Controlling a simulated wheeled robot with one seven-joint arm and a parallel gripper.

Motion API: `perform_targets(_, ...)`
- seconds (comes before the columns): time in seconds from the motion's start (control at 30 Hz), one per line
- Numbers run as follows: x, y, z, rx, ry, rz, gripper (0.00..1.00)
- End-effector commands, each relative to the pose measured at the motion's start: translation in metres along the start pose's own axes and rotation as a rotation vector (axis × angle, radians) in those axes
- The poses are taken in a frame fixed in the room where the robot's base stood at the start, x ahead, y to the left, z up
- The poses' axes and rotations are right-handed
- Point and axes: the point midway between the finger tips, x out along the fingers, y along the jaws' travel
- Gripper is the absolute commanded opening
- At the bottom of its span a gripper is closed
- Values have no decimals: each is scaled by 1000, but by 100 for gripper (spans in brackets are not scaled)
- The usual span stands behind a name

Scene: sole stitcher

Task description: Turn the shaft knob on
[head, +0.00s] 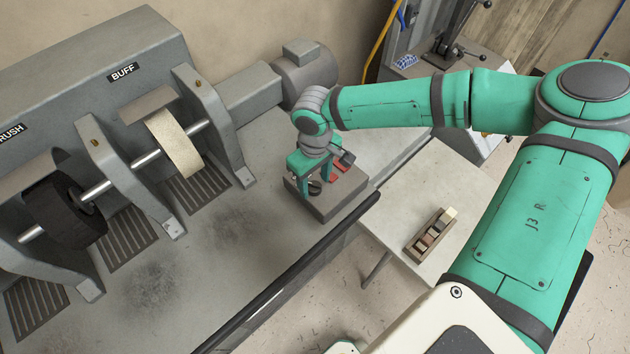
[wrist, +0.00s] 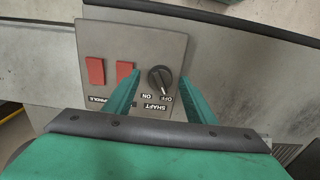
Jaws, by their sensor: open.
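The shaft knob (wrist: 160,79) is round and black with a raised grip bar, set on the grey control box (wrist: 105,35). In the wrist view its ON, OFF and SHAFT labels appear upside down below it. The lower end of its bar seems to lean toward OFF. My gripper (wrist: 159,75) is open, with one green finger on each side of the knob. The fingers look apart from it, but their height above the panel is hard to tell. In the head view my gripper (head: 312,184) is over the control box (head: 336,205) and partly hides the knob.
Two red switches (wrist: 95,71) (wrist: 124,70) sit left of the knob in the wrist view, the nearer one close to my left finger. The grey machine with a buff wheel (head: 173,143) and a dark brush wheel (head: 65,212) stands left. A small table (head: 410,200) is right.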

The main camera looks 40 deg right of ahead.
Motion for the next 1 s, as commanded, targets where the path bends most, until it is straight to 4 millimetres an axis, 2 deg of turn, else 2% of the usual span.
perform_targets(0.37,6,0,0,1,0,0,50)
perform_targets(0.4,6,0,0,1,0,0,46)
perform_targets(0.5,6,0,0,1,0,0,22)
perform_targets(0.57,6,0,0,1,0,0,10)
perform_targets(1.0,7,0,0,80,1,-2,10)
